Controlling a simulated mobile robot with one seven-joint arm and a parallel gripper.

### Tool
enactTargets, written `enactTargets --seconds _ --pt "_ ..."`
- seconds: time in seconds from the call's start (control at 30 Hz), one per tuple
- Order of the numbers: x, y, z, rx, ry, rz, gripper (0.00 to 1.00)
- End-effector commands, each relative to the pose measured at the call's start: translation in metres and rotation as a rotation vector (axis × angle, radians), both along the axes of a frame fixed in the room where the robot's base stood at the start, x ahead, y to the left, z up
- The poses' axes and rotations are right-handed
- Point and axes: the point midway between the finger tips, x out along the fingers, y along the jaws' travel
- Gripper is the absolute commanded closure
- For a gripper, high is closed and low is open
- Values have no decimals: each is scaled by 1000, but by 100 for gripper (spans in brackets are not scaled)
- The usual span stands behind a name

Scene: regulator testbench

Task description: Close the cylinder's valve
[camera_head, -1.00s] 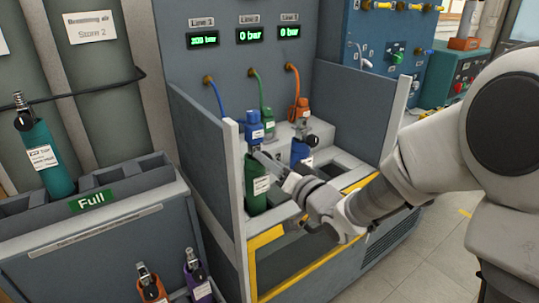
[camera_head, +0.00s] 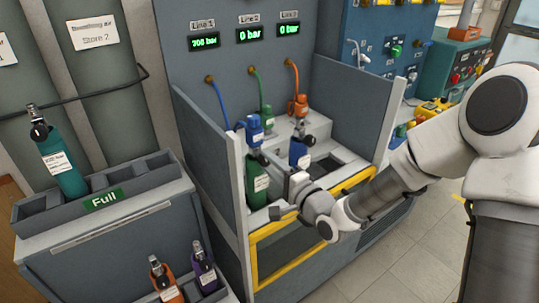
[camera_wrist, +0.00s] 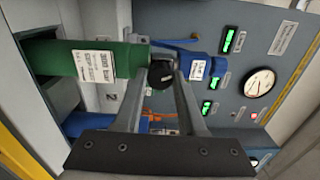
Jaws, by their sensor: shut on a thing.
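The green cylinder (camera_head: 257,182) stands upright in the left slot of the bench, with a blue connector (camera_head: 254,130) on its top. In the wrist view the green cylinder (camera_wrist: 55,60) lies sideways, and the blue connector (camera_wrist: 203,68) is to its right. Its black valve knob (camera_wrist: 161,76) sits between them. My gripper (camera_wrist: 164,72) is shut on the valve knob, one finger on each side. In the head view my gripper (camera_head: 268,163) reaches the cylinder's neck from the right, and the knob is hard to make out there.
A blue cylinder (camera_head: 299,153) stands right of the green one. Bench side panels (camera_head: 207,145) rise left and right. The Line 1 display (camera_head: 203,42) seems to read 206 bar; Lines 2 and 3 read 0. A teal cylinder (camera_head: 62,165) leans in the "Full" rack at left.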

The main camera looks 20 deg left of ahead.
Motion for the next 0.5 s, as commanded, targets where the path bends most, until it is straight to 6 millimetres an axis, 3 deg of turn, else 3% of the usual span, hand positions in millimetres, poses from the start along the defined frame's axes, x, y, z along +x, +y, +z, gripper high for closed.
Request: enactTargets --seconds 0.5 --pt "0 0 2 237 275 1 100"
